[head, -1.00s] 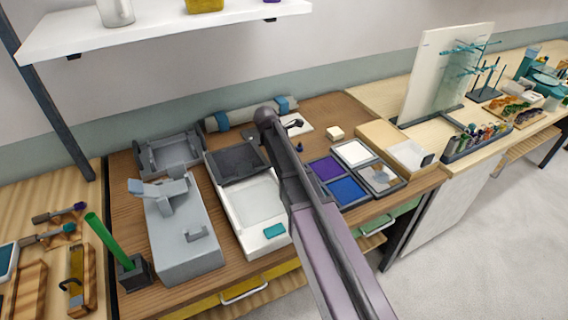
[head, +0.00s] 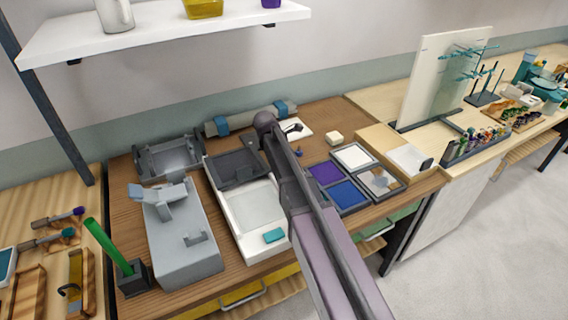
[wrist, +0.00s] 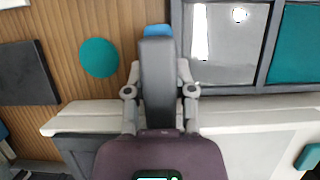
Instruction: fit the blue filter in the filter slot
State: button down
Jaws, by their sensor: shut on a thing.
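My gripper (wrist: 160,95) points away from the camera in the wrist view, its fingers on both sides of a dark grey block (wrist: 158,75). A light blue end (wrist: 157,31) shows beyond the block; I take this held piece to be the blue filter. In the head view my arm hides most of the gripper, and only a small blue bit (head: 299,152) shows beside it. A grey instrument (head: 185,245) with a raised bracket stands at the left of the wooden table. I cannot tell for certain which opening is the filter slot.
A white tray (head: 246,233) with a dark panel and teal block lies left of my arm. Framed coloured panes (head: 343,194) lie right of it. A green rod (head: 103,241) stands in a dark holder at the front left. A teal disc (wrist: 99,58) lies on the wood.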

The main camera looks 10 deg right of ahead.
jog(key=shift+r, duration=0.15)
notch_tip(320, 180, up, 18)
jog(key=p, duration=1.8)
jog(key=shift+f, duration=0.2)
jog(key=shift+f+b, duration=1.3)
jog(key=shift+s, duration=0.15)
